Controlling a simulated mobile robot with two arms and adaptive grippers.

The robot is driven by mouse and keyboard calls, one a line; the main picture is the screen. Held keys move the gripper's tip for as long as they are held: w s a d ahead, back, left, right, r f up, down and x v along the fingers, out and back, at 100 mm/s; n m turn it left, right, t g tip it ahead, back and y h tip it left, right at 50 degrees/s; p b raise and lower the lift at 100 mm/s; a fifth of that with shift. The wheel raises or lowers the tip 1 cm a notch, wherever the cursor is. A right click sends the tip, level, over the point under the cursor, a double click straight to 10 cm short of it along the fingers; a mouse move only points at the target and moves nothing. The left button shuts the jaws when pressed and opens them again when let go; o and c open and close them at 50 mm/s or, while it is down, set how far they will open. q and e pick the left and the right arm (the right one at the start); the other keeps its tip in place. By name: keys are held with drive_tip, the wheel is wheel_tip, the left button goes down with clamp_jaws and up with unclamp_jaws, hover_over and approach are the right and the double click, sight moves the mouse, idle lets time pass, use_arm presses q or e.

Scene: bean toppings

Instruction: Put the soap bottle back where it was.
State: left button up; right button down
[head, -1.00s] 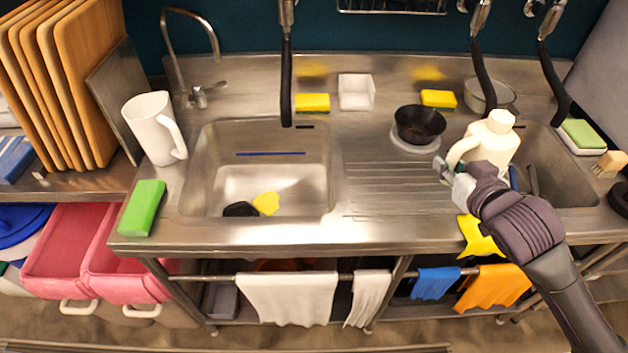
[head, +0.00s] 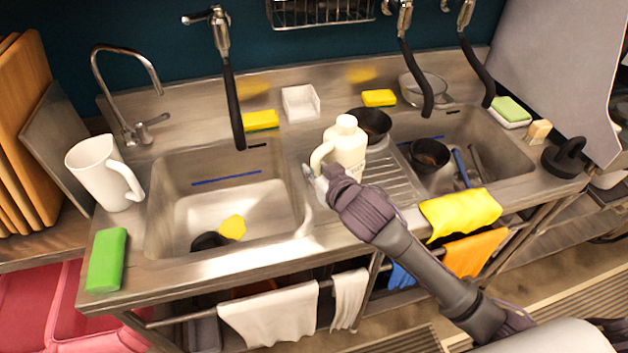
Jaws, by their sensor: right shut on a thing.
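The soap bottle (head: 349,147) is cream white with a cap and a side handle. My right gripper (head: 322,180) is shut on it, at the handle side. The bottle looks upright, over the ribbed drainboard (head: 392,181) between the two sinks. I cannot tell whether its base touches the drainboard, because my gripper and arm hide it. My left gripper is not in view.
A black bowl (head: 375,123) stands just behind the bottle. The left sink (head: 175,212) holds a yellow and a black item. The right sink (head: 497,158) holds a dark pan (head: 430,155) and utensils. A white pitcher (head: 93,172) and green sponge (head: 107,259) stand at left.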

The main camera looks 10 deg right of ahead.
drive_tip(key=shift+w+a, duration=0.1)
drive_tip(key=shift+a, duration=0.1)
wheel_tip(320, 180, down, 3)
drive_tip(key=shift+d+f+p, duration=0.1)
drive_tip(key=shift+p, duration=0.2)
drive_tip(key=shift+f, duration=0.45)
drive_tip(key=shift+f, duration=0.2)
drive_tip(key=c, duration=1)
unclamp_jaws()
drive_tip(key=shift+c, duration=0.2)
